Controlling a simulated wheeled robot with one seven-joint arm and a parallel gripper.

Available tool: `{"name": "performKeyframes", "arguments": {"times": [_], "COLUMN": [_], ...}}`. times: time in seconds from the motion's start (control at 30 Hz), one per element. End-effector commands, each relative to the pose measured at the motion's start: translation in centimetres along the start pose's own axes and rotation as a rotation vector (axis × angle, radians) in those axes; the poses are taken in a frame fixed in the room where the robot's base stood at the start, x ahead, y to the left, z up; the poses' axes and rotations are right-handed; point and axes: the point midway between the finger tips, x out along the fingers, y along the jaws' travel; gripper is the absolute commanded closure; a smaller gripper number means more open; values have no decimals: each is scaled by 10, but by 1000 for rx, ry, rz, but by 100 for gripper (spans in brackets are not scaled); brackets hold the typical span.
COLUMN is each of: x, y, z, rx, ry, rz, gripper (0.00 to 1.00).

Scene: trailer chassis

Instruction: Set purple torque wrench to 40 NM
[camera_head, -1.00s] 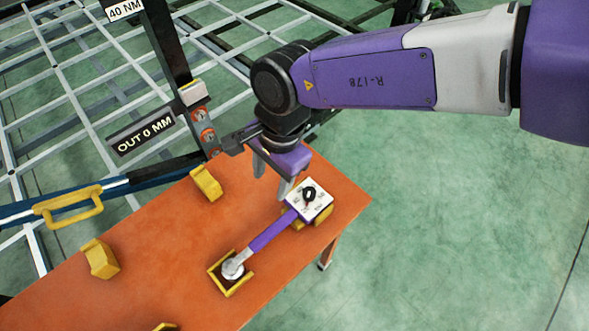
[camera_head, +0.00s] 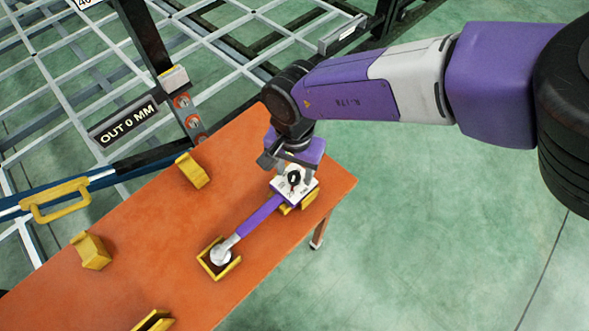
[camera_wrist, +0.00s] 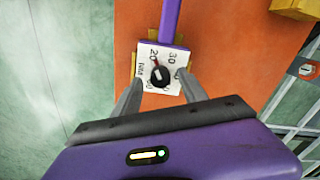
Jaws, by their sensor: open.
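The purple torque wrench (camera_head: 258,216) lies on the orange table, its head in one yellow holder and its white dial box (camera_head: 284,190) on another. In the wrist view the white dial face (camera_wrist: 150,56) carries numbers, with 20 and 30 readable, and a black knob (camera_wrist: 160,76) in the middle. A red mark on the knob points up toward the 20. My gripper (camera_wrist: 158,90) is open, its two grey fingers on either side of the knob and apart from it. In the head view my gripper (camera_head: 295,175) is at the dial box.
The orange table (camera_head: 130,235) has several yellow holders, one at its back edge (camera_head: 193,170) and one at left (camera_head: 91,251). A post with an "OUT 0 MM" sign (camera_head: 125,123) and a white lattice frame stand behind. Green floor at right is clear.

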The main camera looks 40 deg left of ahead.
Motion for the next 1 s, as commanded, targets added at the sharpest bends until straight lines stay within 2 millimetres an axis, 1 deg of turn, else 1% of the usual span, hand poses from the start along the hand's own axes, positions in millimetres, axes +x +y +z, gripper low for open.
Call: {"name": "performKeyframes", "arguments": {"times": [0.13, 0.4, 0.47, 0.5, 0.57, 0.6, 0.67, 0.7, 1.0], "x": [9, 11, 11, 11, 11, 11, 11, 11, 11], "y": [0, 0, 0, 0, 0, 0, 0, 0, 0], "z": [0, 0, 0, 0, 0, 0, 0, 0, 0], "rx": [0, 0, 0, 0, 0, 0, 0, 0, 29], "ry": [0, 1, 0, 0, 0, 0, 0, 0, 0], "rz": [-1, -1, -1, -1, -1, -1, -1, -1, -1], "gripper": [50, 50, 59, 67, 79, 87, 99, 100, 100]}}
